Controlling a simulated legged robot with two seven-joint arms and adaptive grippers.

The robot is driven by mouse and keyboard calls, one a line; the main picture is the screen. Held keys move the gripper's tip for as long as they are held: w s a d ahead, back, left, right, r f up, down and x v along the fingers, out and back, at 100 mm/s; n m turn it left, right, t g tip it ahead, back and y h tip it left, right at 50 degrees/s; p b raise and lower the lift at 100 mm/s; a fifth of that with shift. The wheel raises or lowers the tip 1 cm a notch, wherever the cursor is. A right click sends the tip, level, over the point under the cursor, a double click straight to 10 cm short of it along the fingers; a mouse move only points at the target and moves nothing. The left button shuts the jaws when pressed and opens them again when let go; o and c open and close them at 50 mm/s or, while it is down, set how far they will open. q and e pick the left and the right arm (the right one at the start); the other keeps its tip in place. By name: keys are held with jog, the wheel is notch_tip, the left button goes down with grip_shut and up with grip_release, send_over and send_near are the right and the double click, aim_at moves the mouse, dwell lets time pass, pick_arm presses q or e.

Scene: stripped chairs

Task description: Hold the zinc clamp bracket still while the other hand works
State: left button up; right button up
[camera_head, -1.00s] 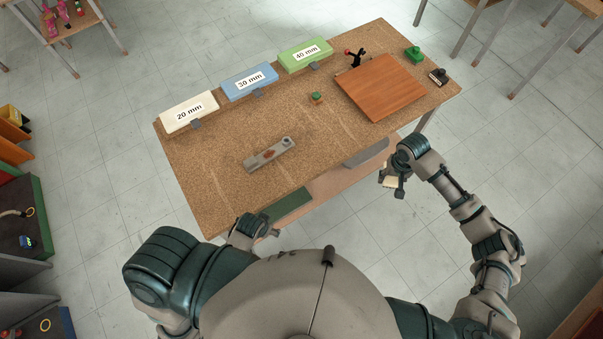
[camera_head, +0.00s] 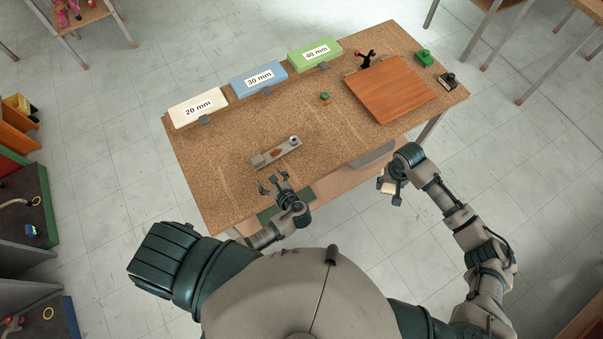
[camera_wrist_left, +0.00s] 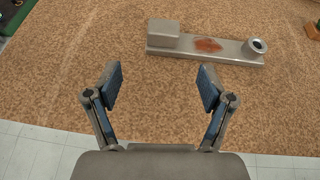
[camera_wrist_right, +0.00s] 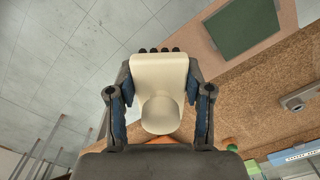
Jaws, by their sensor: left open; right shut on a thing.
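The zinc clamp bracket (camera_head: 268,160) is a grey metal bar lying flat on the cork-topped table, with a block at one end, a round ring at the other and a rust-brown patch between. It lies beyond the fingertips in the left wrist view (camera_wrist_left: 215,58). My left gripper (camera_head: 272,183) is open and empty at the table's near edge, just short of the bracket and apart from it. My right gripper (camera_head: 391,190) is shut on a cream brush-like thing (camera_wrist_right: 160,80) with dark tips, held off the table's near side. Part of the bracket shows in the right wrist view (camera_wrist_right: 298,100).
White (camera_head: 197,107), blue (camera_head: 258,77) and green (camera_head: 315,52) boxes labelled 20, 30 and 40 mm line the table's far edge. A brown board (camera_head: 390,90) lies at the right, near a small green-topped thing (camera_head: 325,97). The cork (camera_head: 235,140) around the bracket is clear.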

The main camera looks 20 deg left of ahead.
aim_at(260, 162)
pick_arm(q)
jog(key=shift+m, duration=0.5)
jog(key=x, duration=0.7)
jog(key=w+x, duration=0.1)
jog(key=x, duration=0.3)
jog(key=shift+r, duration=0.3)
jog(key=shift+w+a+f, duration=0.1)
jog(key=shift+a+f, duration=0.2)
jog(key=shift+a, duration=0.5)
jog(key=shift+d+r, duration=0.2)
jog(key=shift+d, duration=0.4)
jog(key=c, duration=1.4)
jog(key=shift+d, duration=0.1)
jog(key=shift+c, duration=0.2)
jog(key=shift+a+f, duration=0.1)
jog(key=shift+a, duration=0.5)
jog(key=shift+d, duration=0.45)
